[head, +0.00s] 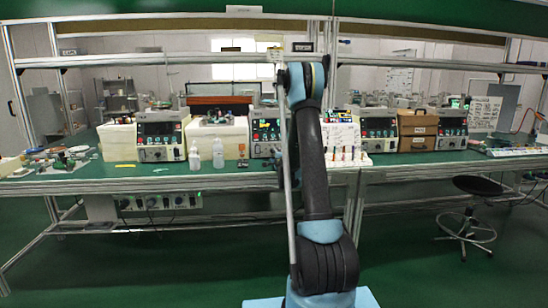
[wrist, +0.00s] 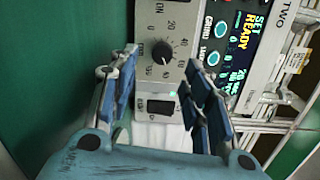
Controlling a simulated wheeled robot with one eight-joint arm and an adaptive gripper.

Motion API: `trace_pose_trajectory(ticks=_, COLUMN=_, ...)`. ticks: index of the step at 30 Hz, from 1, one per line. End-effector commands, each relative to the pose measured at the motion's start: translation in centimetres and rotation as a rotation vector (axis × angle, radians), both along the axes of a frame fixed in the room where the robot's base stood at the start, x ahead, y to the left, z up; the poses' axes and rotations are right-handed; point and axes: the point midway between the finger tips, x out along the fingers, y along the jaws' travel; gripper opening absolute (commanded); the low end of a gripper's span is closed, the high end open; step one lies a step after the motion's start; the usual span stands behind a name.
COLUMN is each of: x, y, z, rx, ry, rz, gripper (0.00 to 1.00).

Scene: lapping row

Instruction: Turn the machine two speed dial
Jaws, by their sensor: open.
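The speed dial (wrist: 163,53) is a round black knob on a light grey panel in the wrist view, with scale numbers around it. The machine carries the label "TWO" (wrist: 284,14) and a screen (wrist: 243,38) reading "SET READY". The picture is turned sideways. My gripper (wrist: 162,62) is open, with blue-padded fingers on either side of the dial in the picture. I see no clear contact, and the gap in depth is hard to judge. In the head view, a machine (head: 265,132) stands beside my arm and is partly hidden by it. My gripper is hidden there.
A dark rocker switch (wrist: 160,107) sits near the dial, between the fingers in the picture. Round cyan buttons (wrist: 215,59) lie beside the right finger. A stool (head: 470,188) is at the right.

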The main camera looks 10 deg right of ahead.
Motion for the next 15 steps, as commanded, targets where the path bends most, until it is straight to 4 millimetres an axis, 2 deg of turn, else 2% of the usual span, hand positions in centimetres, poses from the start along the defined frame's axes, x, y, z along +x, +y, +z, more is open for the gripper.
trace_pose_trajectory(ticks=1, x=-1.1, y=-0.1, z=0.1, rx=0.000, ry=0.000, rz=-0.001, gripper=0.44)
trace_pose_trajectory(ticks=6, x=-4.0, y=-0.3, z=0.1, rx=0.000, ry=0.001, rz=-0.001, gripper=0.44)
trace_pose_trajectory(ticks=10, x=-5.4, y=-0.3, z=0.1, rx=0.000, ry=0.002, rz=-0.001, gripper=0.44)
trace_pose_trajectory(ticks=15, x=-6.3, y=-0.4, z=0.2, rx=0.000, ry=0.002, rz=0.000, gripper=0.44)
